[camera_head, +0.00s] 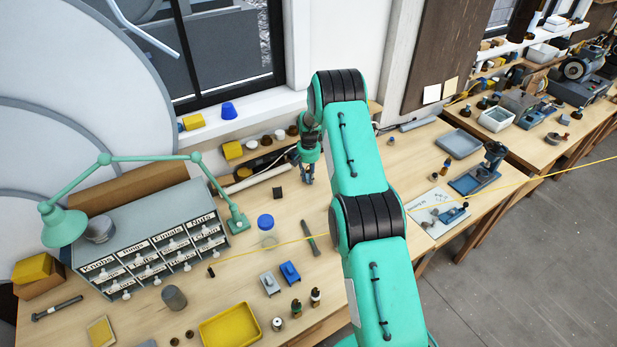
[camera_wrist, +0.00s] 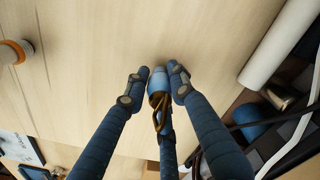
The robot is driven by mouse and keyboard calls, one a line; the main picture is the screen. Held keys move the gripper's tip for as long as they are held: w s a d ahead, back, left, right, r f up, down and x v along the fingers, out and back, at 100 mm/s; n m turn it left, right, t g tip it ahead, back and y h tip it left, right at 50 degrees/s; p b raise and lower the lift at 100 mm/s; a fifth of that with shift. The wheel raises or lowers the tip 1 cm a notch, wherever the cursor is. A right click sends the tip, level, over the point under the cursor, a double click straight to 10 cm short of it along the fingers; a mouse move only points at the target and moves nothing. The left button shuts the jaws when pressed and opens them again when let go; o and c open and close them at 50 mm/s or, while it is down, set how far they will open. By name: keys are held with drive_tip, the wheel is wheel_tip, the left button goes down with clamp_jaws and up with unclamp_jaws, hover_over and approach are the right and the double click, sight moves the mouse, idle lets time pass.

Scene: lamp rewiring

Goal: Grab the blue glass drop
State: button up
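The blue glass drop (camera_wrist: 158,82) shows in the wrist view as a small blue piece with a brownish loop, between the fingertips. My gripper (camera_wrist: 160,72) has slim dark-blue fingers that come together around the drop, and the side fingertips appear to touch it. Pale wood lies behind it; I cannot tell whether the drop touches the wood. In the head view my gripper (camera_head: 307,175) points down over the back of the bench, and the drop is too small to make out there.
A parts cabinet (camera_head: 150,240) and green lamp (camera_head: 64,226) stand to the left. A blue-lidded jar (camera_head: 266,230), blue block (camera_head: 290,272) and yellow tray (camera_head: 230,328) are on the bench. A white roll (camera_wrist: 285,42) and cables lie to the right in the wrist view.

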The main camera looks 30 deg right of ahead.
sight(309, 171)
clamp_jaws()
drive_tip(key=shift+r, duration=0.15)
drive_tip(key=shift+r+b, duration=0.3)
drive_tip(key=shift+r, duration=0.5)
drive_tip(key=shift+s+r, duration=0.1)
drive_tip(key=shift+r, duration=0.75)
drive_tip(key=s+a+b, duration=0.1)
drive_tip(key=s+a, duration=0.1)
drive_tip(key=s, duration=0.3)
drive_tip(key=s+a+r, duration=0.1)
drive_tip(key=s, duration=0.4)
drive_tip(key=s+a+b, duration=0.1)
drive_tip(key=s+a, duration=0.1)
drive_tip(key=s, duration=0.2)
drive_tip(key=shift+s+a+r+b, duration=0.2)
drive_tip(key=shift+s+a+b, duration=0.15)
drive_tip(key=shift+s, duration=0.05)
drive_tip(key=shift+r, duration=0.1)
